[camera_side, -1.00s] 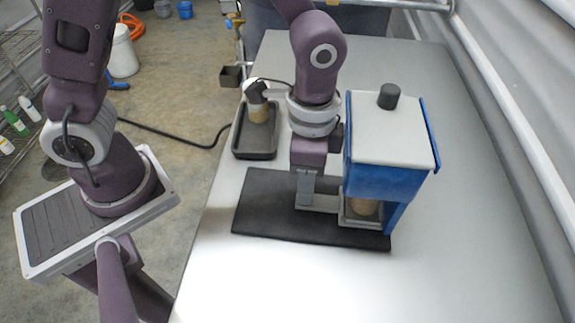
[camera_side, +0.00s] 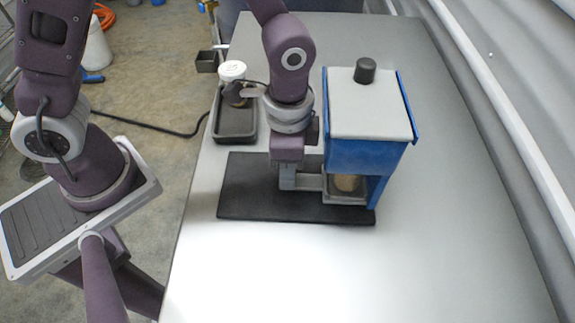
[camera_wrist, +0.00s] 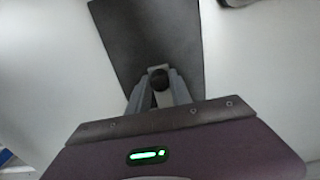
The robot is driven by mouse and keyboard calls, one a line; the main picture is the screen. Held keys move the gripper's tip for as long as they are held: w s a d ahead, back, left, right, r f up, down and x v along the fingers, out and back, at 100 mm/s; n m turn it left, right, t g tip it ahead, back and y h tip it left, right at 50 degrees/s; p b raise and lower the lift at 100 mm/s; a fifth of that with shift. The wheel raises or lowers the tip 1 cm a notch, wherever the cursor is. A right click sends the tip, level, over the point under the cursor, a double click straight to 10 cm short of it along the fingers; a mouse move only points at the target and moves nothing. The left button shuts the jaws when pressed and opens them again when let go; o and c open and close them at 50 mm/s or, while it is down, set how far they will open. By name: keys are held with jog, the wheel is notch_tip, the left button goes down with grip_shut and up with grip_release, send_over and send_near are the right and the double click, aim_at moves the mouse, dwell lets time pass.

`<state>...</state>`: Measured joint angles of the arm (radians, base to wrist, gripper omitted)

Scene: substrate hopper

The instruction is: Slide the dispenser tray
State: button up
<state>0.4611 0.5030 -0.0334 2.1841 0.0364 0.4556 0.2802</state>
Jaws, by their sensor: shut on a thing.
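The dispenser tray (camera_side: 345,200) is a grey, low frame at the foot of the blue hopper (camera_side: 365,156), with a tan round thing inside it. A grey bar runs from the tray to the left, to my gripper (camera_side: 288,183). My gripper points down just left of the hopper, its fingers shut on the tray's handle end. The exact contact is partly hidden by the fingers.
The hopper has a grey lid with a dark knob (camera_side: 365,70) and stands on the right of the black mat (camera_side: 250,205). A dark shallow tray (camera_side: 236,136) with a white-capped container (camera_side: 232,71) is behind my gripper. The table (camera_side: 450,230) is clear in front and right.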

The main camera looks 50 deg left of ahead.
jog(key=shift+s+a, duration=3.4)
jog(key=shift+a, duration=0.1)
jog(key=o, duration=0.8)
jog(key=shift+o, duration=0.3)
notch_tip(320, 180, up, 7)
